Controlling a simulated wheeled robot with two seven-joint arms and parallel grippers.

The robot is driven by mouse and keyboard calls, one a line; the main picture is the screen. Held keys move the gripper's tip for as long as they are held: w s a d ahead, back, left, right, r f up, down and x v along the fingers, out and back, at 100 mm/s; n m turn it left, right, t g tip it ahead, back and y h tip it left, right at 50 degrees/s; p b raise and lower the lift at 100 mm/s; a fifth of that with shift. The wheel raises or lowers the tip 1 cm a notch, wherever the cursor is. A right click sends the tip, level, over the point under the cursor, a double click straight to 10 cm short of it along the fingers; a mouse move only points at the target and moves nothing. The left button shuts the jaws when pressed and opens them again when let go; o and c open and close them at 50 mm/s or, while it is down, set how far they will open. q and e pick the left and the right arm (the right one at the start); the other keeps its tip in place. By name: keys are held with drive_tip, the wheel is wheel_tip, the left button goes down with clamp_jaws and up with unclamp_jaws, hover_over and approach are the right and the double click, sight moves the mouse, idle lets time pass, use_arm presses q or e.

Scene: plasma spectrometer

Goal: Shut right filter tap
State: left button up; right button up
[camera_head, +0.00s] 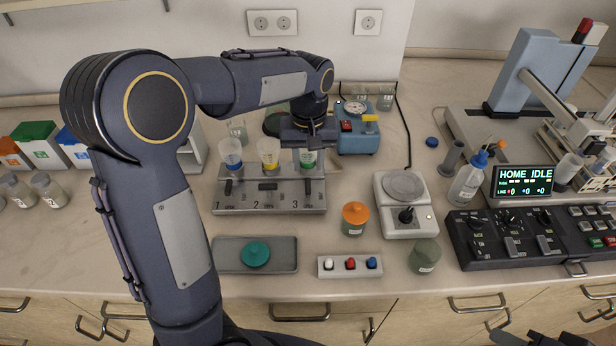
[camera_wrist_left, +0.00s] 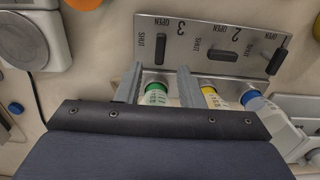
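The grey filter manifold (camera_head: 268,205) has three cups and taps numbered 1, 2 and 3. The right filter tap (camera_head: 307,187), by number 3, is a dark bar; in the left wrist view (camera_wrist_left: 160,48) it lines up with OPEN, crosswise to SHUT. The middle tap (camera_wrist_left: 222,55) lines up with SHUT; the left tap (camera_wrist_left: 277,61) points towards OPEN. My left gripper (camera_head: 308,146) is above the green-ringed right cup (camera_head: 308,160), behind the right tap. Its fingers (camera_wrist_left: 160,70) are apart with nothing gripped. Dark parts at the bottom right may be my right gripper (camera_head: 540,339); its fingers are unclear.
The yellow-ringed cup (camera_head: 268,150) stands close beside the left gripper. A blue pump (camera_head: 358,137) is right of it. An orange-lidded jar (camera_head: 355,217), a balance (camera_head: 404,190) and a grey tray (camera_head: 226,255) stand around the manifold. Bench directly before the manifold is mostly clear.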

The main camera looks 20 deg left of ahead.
sight(308, 184)
use_arm(q)
wheel_tip(308, 184, down, 6)
drive_tip(key=shift+f, duration=0.2)
drive_tip(key=shift+c, duration=0.2)
clamp_jaws()
